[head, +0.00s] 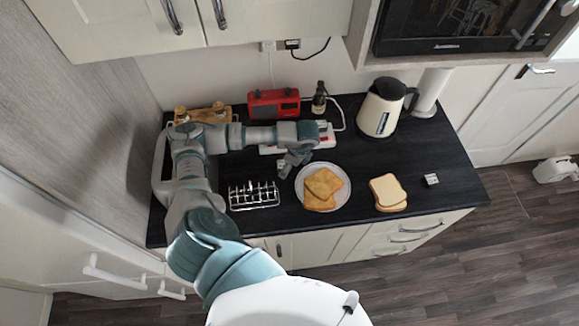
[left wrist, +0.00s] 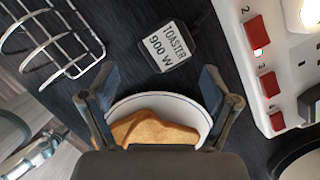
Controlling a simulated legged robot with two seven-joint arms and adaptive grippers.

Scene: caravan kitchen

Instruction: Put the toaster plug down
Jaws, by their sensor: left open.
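The toaster plug (left wrist: 172,46), a dark block with a white label reading "TOASTER 900 W", lies on the black worktop in the left wrist view. Its label faces up. My left gripper (left wrist: 158,88) is open, with the plug just beyond and between its fingertips and nothing held. In the head view my left gripper (head: 294,164) is low over the worktop, between the power strip and the plate. The small pale label of the plug (head: 280,164) shows beside the fingers, partly hidden. My right gripper is out of view.
A white power strip (left wrist: 258,75) with red switches is close on the right. A wire rack (head: 254,195), a plate (head: 299,196) with toast, bread slices (head: 388,193) and another small labelled block (head: 431,179) stand in front. A red toaster-like box (head: 273,104) and kettle (head: 380,108) are behind.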

